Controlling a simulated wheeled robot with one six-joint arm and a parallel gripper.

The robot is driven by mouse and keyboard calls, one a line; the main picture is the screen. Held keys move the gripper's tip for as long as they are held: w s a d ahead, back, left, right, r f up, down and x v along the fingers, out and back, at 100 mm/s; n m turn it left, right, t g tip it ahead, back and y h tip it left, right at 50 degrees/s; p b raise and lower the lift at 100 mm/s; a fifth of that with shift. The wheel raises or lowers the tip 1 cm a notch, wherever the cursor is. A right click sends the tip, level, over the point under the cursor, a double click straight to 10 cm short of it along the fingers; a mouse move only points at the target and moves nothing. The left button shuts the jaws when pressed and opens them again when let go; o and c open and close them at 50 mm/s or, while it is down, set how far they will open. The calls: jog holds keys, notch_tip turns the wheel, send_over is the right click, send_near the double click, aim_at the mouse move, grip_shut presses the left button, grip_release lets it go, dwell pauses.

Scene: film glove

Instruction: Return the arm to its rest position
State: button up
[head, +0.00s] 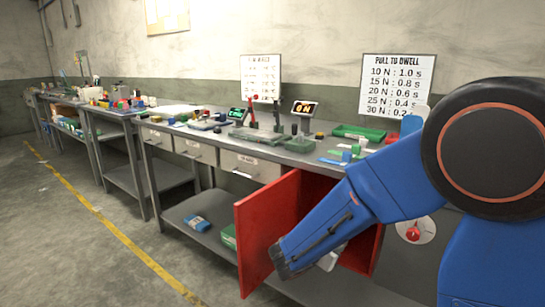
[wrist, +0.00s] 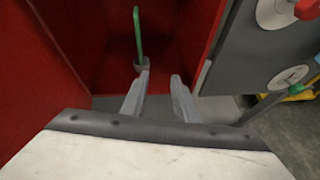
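My blue arm (head: 355,205) reaches down from the right in the head view, its far end in front of an open red cabinet (head: 284,214) under the bench. In that view my gripper is mostly hidden behind the arm. In the wrist view my gripper (wrist: 160,74) has its two grey fingers apart, with nothing seen between them. The fingers point into the red-walled space. A green rod (wrist: 138,32) with a grey base stands just beyond the left fingertip; I cannot tell whether they touch.
A grey panel (wrist: 262,50) with red and green knobs lies right of the fingers. In the head view, the workbench (head: 222,135) holds small devices, green trays and an "ON" display (head: 304,108). A lower shelf (head: 190,222) holds a blue item.

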jog(key=s+d+r+m+g+y, duration=0.1)
jog(key=s+d+r+m+g, duration=0.2)
jog(key=s+d+m, duration=0.5)
jog(key=s+d+r+m+g+y, duration=0.1)
jog(key=s+d+r+m+g, duration=0.15)
jog(key=s+d+m, duration=0.5)
jog(key=s+a+r+m+y, duration=0.1)
jog(key=s+a+m+y, duration=0.1)
jog(key=s+m, duration=0.3)
jog(key=s+a+r+m+y, duration=0.2)
jog(key=s+m, duration=0.4)
jog(key=s, duration=0.5)
jog(key=a+y, duration=0.1)
jog(key=y, duration=0.1)
jog(key=shift+s+a+y, duration=0.25)
jog(key=shift+y, duration=0.05)
